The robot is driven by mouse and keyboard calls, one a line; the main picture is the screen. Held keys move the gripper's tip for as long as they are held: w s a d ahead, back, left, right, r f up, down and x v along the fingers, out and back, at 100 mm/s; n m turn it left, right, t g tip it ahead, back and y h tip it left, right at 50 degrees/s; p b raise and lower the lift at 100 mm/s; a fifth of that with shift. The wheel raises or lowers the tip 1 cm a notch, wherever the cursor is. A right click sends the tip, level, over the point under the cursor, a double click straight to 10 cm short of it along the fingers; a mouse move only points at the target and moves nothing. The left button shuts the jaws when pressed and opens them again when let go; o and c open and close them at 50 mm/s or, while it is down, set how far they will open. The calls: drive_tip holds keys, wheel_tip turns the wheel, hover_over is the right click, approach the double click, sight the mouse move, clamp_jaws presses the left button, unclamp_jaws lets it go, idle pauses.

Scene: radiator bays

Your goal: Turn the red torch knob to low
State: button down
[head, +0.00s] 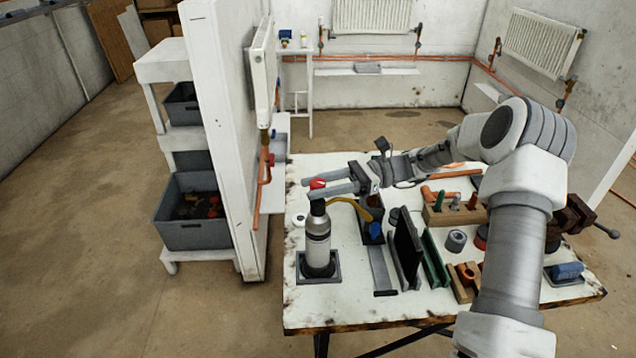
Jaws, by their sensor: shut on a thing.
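The torch (317,240) is a grey and dark bottle standing upright in a square dark holder (304,281) at the front left of the workbench. Its red knob (317,184) is at the top, with a yellow curved tube (352,206) running to the right. My gripper (314,189) reaches in from the right, with its two fingers level at the knob. It is shut on the red knob, which is partly hidden by the fingers. The knob's setting marks are too small to read.
On the workbench (345,308), right of the torch, stand a black upright plate (408,247), a green rail (435,258) and a wooden tool block (455,212). A white partition (222,140) rises left of the bench. The bench's front left corner is clear.

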idle(0.4)
drive_tip(key=shift+c, duration=2.4)
unclamp_jaws()
drive_tip(key=v, duration=1.7)
drive_tip(key=shift+b, duration=0.35)
drive_tip(key=shift+w+d, duration=0.15)
